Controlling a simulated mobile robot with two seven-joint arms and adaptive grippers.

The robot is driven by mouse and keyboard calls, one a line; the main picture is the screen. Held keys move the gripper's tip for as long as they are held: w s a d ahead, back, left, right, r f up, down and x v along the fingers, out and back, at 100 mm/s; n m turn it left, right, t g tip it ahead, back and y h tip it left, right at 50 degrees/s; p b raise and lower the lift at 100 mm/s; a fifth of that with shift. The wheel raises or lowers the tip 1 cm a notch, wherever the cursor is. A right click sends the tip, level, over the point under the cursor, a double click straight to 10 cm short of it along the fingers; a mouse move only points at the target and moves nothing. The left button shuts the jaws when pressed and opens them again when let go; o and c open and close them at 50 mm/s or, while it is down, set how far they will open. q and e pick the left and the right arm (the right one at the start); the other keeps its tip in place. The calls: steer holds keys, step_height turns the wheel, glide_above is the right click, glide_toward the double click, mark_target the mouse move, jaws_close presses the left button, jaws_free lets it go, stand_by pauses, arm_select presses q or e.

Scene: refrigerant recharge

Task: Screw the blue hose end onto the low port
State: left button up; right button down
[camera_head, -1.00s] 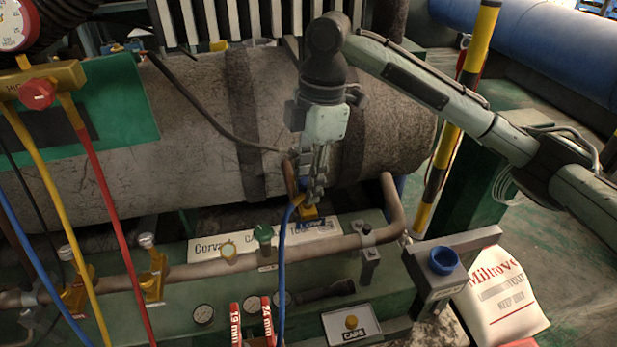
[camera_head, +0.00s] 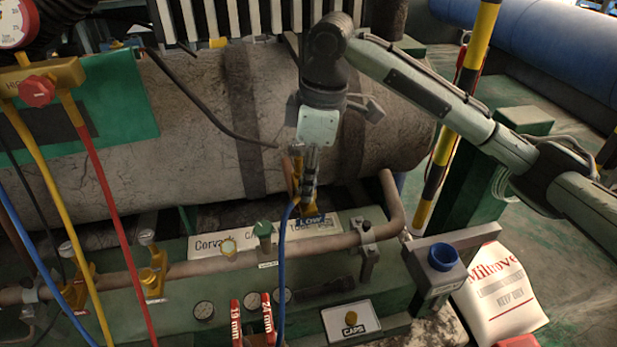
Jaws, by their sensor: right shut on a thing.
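My right gripper (camera_head: 309,190) points down in front of the big grey cylinder and is shut on the upper end of the blue hose (camera_head: 283,255). The hose hangs from the fingers down to the lower edge of the view. The low port is at the fingertips, just above the blue "LOW" tag (camera_head: 312,221). The fingers largely hide the port and hose end, so I cannot tell whether the two are threaded together. My left gripper is not in view.
A copper pipe (camera_head: 205,268) with brass valves runs across the green base. A gauge manifold (camera_head: 40,85) with yellow and red hoses stands at left. Red-handled wrenches (camera_head: 269,318), a "CAPS" tray (camera_head: 365,328) and a holder with a blue cup (camera_head: 443,258) are in front.

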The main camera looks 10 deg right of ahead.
steer(key=shift+m, duration=0.6)
steer(key=m, duration=0.3)
steer(key=shift+m+t, duration=0.3)
steer(key=shift+f, duration=0.1)
steer(key=shift+s+a+m, duration=0.1)
steer(key=shift+m, duration=0.5)
steer(key=c, duration=1.7)
jaws_free()
steer(key=shift+m+h, duration=0.3)
steer(key=shift+m, duration=0.2)
steer(key=o, duration=0.5)
